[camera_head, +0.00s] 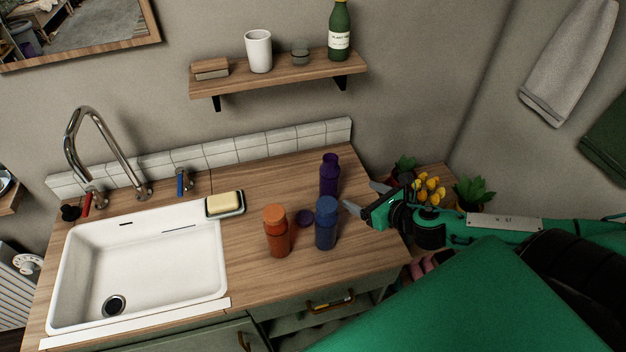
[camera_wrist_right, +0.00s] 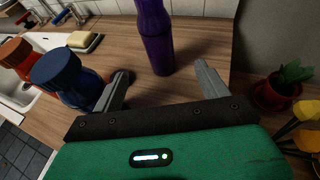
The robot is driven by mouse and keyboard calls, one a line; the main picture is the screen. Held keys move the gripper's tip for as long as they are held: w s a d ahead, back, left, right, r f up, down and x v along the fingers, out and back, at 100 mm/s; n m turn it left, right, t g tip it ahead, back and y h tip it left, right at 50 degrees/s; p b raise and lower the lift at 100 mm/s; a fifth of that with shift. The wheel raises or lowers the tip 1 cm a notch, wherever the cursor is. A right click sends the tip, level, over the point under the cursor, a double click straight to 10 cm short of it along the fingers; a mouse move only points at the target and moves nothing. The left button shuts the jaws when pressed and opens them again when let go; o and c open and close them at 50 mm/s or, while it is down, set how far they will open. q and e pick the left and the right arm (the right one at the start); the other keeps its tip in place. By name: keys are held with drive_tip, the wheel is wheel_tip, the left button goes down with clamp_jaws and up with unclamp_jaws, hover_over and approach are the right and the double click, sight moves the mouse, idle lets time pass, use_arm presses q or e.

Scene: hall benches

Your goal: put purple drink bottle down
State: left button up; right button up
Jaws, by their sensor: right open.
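The purple drink bottle (camera_head: 329,176) stands upright on the wooden counter (camera_head: 262,190), near its right end. In the right wrist view the purple bottle (camera_wrist_right: 154,38) stands just beyond the gap between the fingers, apart from them. My right gripper (camera_head: 358,197) is open and empty, beside the bottle to its right and nearer the front. It also shows at the bottom of the right wrist view (camera_wrist_right: 165,88). A small purple round piece (camera_head: 305,217), perhaps a cap, lies on the counter. My left gripper is out of view.
A blue bottle (camera_head: 326,224) and an orange bottle (camera_head: 277,232) stand close by in front. A soap dish (camera_head: 226,211) and white sink (camera_head: 140,265) are to the left. Potted plants (camera_head: 428,188) are behind my right arm. A shelf (camera_head: 280,78) hangs above.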

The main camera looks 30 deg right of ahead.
sight(337, 183)
drive_tip(key=p+x, duration=0.1)
drive_tip(key=x, duration=0.7)
drive_tip(key=shift+r+p, duration=0.1)
drive_tip(key=shift+p, duration=0.3)
drive_tip(key=shift+w+f, duration=0.2)
drive_tip(key=shift+w, duration=0.2)
drive_tip(key=shift+w+a+f+p, duration=0.1)
drive_tip(key=shift+w+a+p, duration=0.05)
drive_tip(key=shift+w+p, duration=0.2)
drive_tip(key=shift+p+x, duration=0.85)
drive_tip(key=shift+x, duration=1.4)
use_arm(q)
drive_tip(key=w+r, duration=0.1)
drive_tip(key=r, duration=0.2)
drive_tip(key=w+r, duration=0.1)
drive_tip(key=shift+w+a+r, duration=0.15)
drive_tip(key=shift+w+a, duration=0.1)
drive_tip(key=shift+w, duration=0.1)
use_arm(e)
drive_tip(key=shift+f, duration=0.2)
drive_tip(key=shift+s, duration=0.1)
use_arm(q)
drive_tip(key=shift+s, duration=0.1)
use_arm(e)
drive_tip(key=c, duration=1.2)
